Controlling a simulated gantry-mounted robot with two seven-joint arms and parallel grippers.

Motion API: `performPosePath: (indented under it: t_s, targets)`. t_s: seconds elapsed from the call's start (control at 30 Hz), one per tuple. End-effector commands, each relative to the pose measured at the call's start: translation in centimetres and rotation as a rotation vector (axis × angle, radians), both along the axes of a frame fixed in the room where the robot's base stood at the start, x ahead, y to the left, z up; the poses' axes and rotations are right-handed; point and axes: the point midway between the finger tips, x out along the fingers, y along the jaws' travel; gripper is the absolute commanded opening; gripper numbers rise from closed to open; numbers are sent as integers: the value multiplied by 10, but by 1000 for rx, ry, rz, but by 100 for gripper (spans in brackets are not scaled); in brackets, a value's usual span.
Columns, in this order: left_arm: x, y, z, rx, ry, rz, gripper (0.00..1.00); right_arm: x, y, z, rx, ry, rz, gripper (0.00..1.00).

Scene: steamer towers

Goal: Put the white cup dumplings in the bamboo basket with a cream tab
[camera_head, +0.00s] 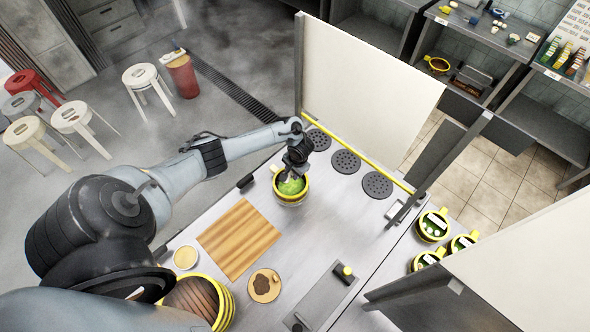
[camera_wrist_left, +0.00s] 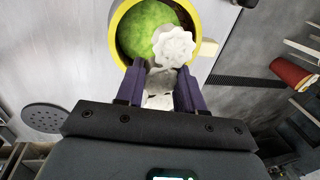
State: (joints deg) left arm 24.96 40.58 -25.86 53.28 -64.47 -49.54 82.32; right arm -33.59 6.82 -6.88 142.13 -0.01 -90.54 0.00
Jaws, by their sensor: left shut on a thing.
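My left gripper (camera_head: 292,164) reaches down over a round yellow-rimmed basket (camera_head: 291,198) on the counter. The left wrist view shows its dark purple fingers (camera_wrist_left: 160,88) shut on a whitish dumpling (camera_wrist_left: 158,78), partly hidden between them, at the basket's rim (camera_wrist_left: 121,46). Inside the basket are a bright green round item (camera_wrist_left: 143,28) and a white fluted cup dumpling (camera_wrist_left: 174,46) just beyond the fingertips. I cannot tell whether the held dumpling touches it. A small pale piece shows at the basket's left edge in the head view; I cannot tell if it is the tab. My right gripper is not in view.
Several similar baskets, including one (camera_head: 433,212) with green and white contents, stand at the right. A wooden board (camera_head: 239,238), a small plate (camera_head: 264,286) and a large yellow-banded basket (camera_head: 226,300) are nearer. Round burner plates (camera_head: 346,162) lie behind, beside a white panel (camera_head: 370,85).

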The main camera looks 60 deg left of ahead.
Motion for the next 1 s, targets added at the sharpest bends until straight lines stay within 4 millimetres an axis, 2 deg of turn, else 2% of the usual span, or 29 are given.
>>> performPosePath:
  t_s: [0.23, 0.4, 1.0]
  targets:
    - [0, 0, 0, 1, 0, -1, 0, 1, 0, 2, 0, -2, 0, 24]
    - [0, -1, 3, 13, 6, 0, 0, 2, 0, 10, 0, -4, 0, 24]
    - [0, -1, -67, 12, 5, -1, 0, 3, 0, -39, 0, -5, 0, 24]
